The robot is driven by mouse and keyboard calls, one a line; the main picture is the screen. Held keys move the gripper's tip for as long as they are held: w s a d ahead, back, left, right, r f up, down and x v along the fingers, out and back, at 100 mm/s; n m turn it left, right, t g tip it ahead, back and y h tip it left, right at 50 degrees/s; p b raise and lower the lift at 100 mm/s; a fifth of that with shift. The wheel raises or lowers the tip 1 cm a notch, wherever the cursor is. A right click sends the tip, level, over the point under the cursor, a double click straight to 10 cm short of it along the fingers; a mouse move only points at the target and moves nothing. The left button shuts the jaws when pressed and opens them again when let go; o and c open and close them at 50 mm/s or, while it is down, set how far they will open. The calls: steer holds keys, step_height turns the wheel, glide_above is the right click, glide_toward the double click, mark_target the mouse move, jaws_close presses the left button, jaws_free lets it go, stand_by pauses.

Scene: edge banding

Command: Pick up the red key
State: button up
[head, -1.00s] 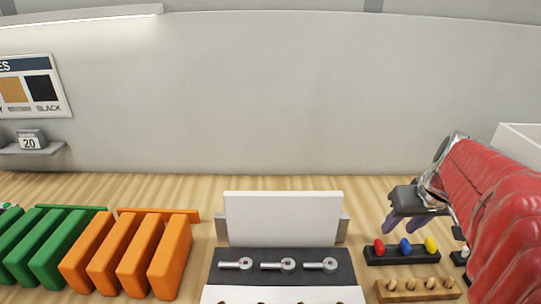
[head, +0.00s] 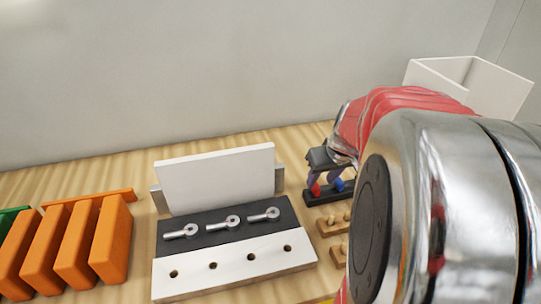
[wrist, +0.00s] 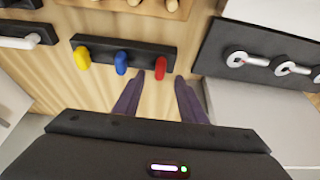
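The red key (wrist: 160,67) stands at one end of a black rack (wrist: 103,46), beside a blue key (wrist: 121,63) and a yellow key (wrist: 82,58). My gripper (wrist: 160,78) is open, with its two purple fingers pointing at the rack. In the wrist view the fingertips lie on either side of the red key; I cannot tell how deep it sits between them. In the head view my gripper (head: 323,178) is just above the rack, and the red key (head: 316,189) and blue key (head: 336,185) show below it. My arm hides the yellow key there.
Left of the rack, a black panel (head: 190,246) with silver wrench-like pieces lies by a white holed board (head: 230,269). A white upright plate (head: 216,178) stands behind. Wooden pegs (head: 335,222) are in front of the rack. A white bin (head: 440,74) is at back right.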

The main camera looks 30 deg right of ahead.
mark_target(317, 186)
steer(key=shift+x, duration=2.55)
steer(key=shift+c, duration=0.7)
jaws_close()
